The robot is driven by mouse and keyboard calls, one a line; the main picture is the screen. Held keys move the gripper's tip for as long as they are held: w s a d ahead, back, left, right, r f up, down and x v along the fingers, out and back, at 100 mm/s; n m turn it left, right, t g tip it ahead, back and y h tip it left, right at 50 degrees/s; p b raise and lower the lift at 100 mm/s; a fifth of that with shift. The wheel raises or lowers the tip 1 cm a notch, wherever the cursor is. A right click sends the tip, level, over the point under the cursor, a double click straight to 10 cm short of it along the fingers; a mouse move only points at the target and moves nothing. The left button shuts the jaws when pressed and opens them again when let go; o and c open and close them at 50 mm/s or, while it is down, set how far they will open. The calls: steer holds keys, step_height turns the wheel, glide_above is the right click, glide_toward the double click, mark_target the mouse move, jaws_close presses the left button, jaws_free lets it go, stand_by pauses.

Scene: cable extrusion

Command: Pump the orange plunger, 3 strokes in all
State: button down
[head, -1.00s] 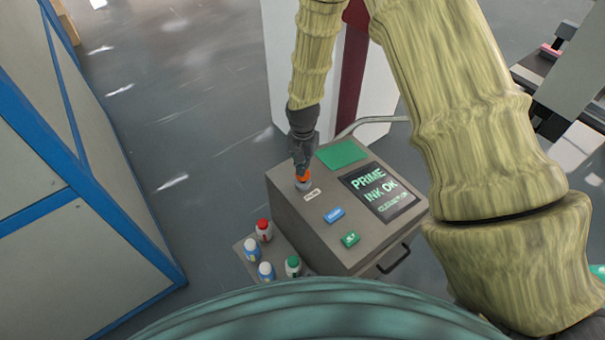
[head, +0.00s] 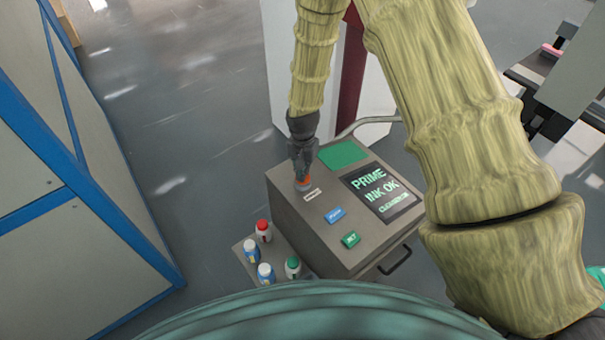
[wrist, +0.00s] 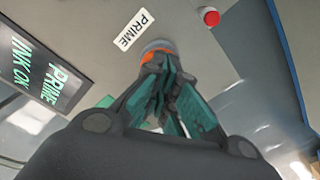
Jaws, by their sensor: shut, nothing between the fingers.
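The orange plunger (head: 304,181) stands in a grey collar near the left corner of the grey console (head: 318,235), beside a white PRIME label (head: 313,194). My gripper (head: 302,176) is shut and points down onto the plunger's top, with nothing held between the fingers. In the wrist view the closed fingertips (wrist: 160,62) cover most of the plunger, and only an orange strip (wrist: 147,56) and part of the collar show. The plunger sits low in its collar. The console screen (head: 382,192) reads PRIME and INK OK; its smallest line is hard to read.
A blue button (head: 335,215) and a green button (head: 350,239) lie on the console's top, with a green pad (head: 342,154) behind. Several capped bottles (head: 264,231) stand on a low shelf at its left. A blue-framed panel (head: 80,200) stands further left.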

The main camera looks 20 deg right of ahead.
stand_by(0.4)
steer(key=shift+r+p, duration=1.45)
steer(key=shift+r, duration=0.5)
steer(key=shift+f, duration=0.3)
steer(key=shift+f+b, duration=1)
steer(key=shift+f, duration=0.75)
steer(key=shift+r+p, duration=1.4)
steer(key=shift+r, duration=0.65)
